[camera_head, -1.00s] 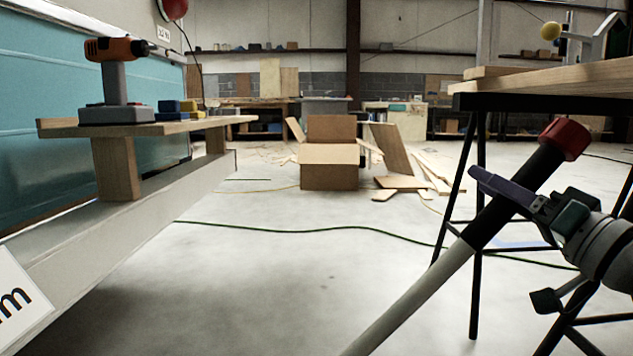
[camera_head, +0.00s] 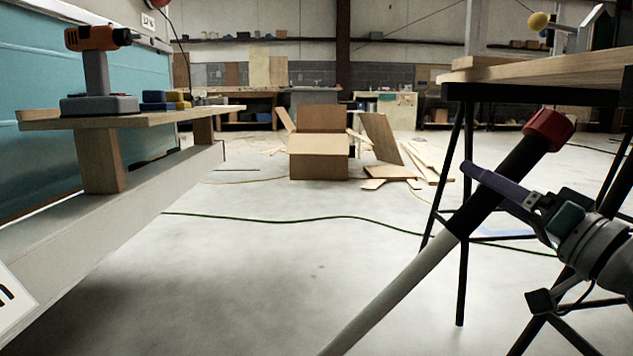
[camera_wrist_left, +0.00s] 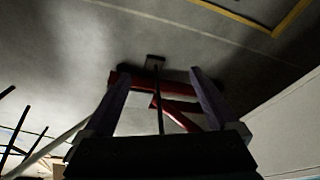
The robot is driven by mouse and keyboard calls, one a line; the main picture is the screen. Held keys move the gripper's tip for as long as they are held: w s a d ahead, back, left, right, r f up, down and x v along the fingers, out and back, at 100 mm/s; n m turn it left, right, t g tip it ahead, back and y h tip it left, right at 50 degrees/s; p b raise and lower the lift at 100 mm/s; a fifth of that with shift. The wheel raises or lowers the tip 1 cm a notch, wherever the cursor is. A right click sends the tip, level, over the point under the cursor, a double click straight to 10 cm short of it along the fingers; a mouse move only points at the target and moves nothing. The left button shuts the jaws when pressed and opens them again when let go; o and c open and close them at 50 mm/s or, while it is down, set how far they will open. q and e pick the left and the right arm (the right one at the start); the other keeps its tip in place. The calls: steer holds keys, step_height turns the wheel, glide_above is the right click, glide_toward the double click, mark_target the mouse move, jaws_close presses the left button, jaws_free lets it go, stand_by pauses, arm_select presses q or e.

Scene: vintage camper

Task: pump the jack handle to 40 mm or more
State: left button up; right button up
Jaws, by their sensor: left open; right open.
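The jack handle, with a pale grey shaft (camera_head: 400,290), a black grip (camera_head: 490,190) and a red end cap (camera_head: 549,130), slants up to the right in the head view. Its lower end is out of frame. My right gripper (camera_head: 490,190) is open at the black grip, one purple finger crossing it; the other finger is mostly hidden, and I cannot tell whether they touch it. My left gripper (camera_wrist_left: 158,78) is outside the head view. In its dark wrist view its fingers are apart, with red bars (camera_wrist_left: 178,118), possibly jack parts, between and beyond them.
A workbench (camera_head: 560,68) on black legs stands right, close to my right arm. A plank shelf (camera_head: 215,112) carrying a drill (camera_head: 95,55) runs along the teal side at left. A white card (camera_head: 15,310) is cut off at lower left. The middle floor is open.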

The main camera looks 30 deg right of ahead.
steer(key=p+v, duration=0.3)
steer(key=v, duration=0.6)
